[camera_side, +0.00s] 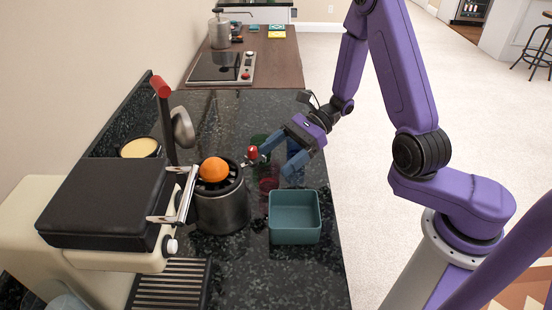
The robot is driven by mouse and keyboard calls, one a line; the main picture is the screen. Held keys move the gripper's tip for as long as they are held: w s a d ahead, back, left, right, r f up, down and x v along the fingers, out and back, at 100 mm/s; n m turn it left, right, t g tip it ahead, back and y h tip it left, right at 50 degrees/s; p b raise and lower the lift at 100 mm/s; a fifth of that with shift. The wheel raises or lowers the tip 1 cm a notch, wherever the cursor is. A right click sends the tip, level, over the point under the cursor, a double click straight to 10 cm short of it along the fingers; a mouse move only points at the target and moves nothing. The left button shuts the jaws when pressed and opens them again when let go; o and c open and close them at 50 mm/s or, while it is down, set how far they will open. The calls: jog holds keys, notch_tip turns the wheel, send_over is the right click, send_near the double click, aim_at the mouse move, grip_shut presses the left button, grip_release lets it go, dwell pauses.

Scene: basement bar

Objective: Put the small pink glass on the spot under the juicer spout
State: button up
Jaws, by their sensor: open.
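A small see-through pinkish-red glass (268,184) appears on the dark speckled counter, just right of a dark metal cylinder (222,208). The cylinder has an orange on top and looks like the juicer. A small dark piece (258,224) at its lower right may be the spout; the spot under it cannot be made out. My gripper (276,162) is open, its blue-grey fingers spread and pointing down and left, just beyond the pink glass in the picture. I cannot tell whether a finger touches the glass.
A green glass (260,144) stands behind, partly hidden by a finger. A red knob (253,153) is close to the left fingertip. A teal box (294,218) sits at the counter's right edge.

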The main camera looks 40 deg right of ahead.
jog(key=v, duration=1.1)
jog(key=s+a+r+n+g+h, duration=0.1)
jog(key=s+a+r+n+h, duration=0.1)
jog(key=s+n+h, duration=0.4)
jog(key=s+a+r+n+g+h, duration=0.1)
jog(key=s+n+h, duration=0.6)
jog(key=s+n, duration=0.8)
jog(key=a+n, duration=0.1)
jog(key=n, duration=1)
jog(key=shift+s+a+r+n, duration=0.2)
jog(key=shift+s+r+n, duration=0.1)
jog(key=shift+r, duration=0.1)
dwell(0.7)
